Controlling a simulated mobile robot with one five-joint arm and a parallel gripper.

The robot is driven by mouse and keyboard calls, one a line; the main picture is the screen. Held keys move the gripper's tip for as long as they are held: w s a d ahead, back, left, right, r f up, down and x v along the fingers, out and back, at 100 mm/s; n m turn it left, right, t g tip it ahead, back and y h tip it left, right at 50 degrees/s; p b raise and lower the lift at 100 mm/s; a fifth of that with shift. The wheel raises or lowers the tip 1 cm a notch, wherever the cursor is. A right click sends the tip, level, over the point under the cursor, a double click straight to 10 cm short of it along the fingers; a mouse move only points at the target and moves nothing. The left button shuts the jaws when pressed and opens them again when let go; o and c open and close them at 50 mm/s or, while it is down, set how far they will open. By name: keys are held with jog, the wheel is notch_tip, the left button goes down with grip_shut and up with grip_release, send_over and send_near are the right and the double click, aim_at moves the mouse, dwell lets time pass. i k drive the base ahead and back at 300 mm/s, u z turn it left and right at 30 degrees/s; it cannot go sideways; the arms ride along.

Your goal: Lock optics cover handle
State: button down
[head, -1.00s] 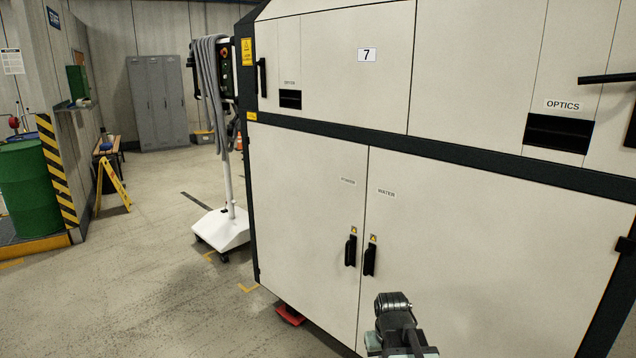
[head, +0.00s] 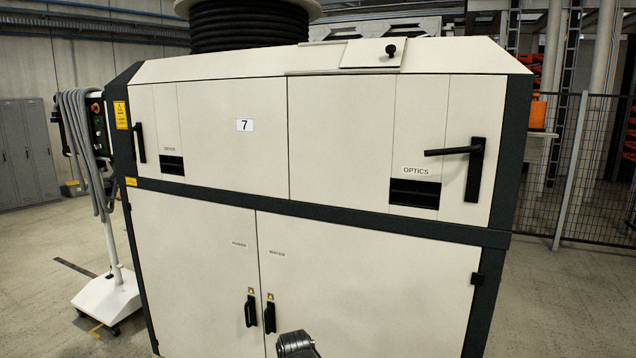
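The optics cover (head: 365,150) is the upper right panel of a large cream cabinet with dark edges. Its label OPTICS (head: 416,170) sits above a black slot (head: 414,193). The black optics handle (head: 474,168) is at the right of this panel. One bar of it hangs down and a lever arm points left, roughly level. Part of my arm (head: 296,345) shows at the bottom edge, well below and left of the handle. My gripper's fingers are not visible.
Two lower doors carry black handles (head: 250,311) near the cabinet's middle. A white wheeled stand (head: 108,295) with a hose is at the left. A cable drum (head: 248,25) tops the cabinet. A mesh fence (head: 575,170) stands at the right, with open floor before it.

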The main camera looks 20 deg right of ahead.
aim_at(478, 146)
jog(key=z, duration=0.55)
jog(key=k, duration=1.05)
jog(key=u, duration=0.95)
jog(key=i, duration=1)
jog(key=z, duration=0.05)
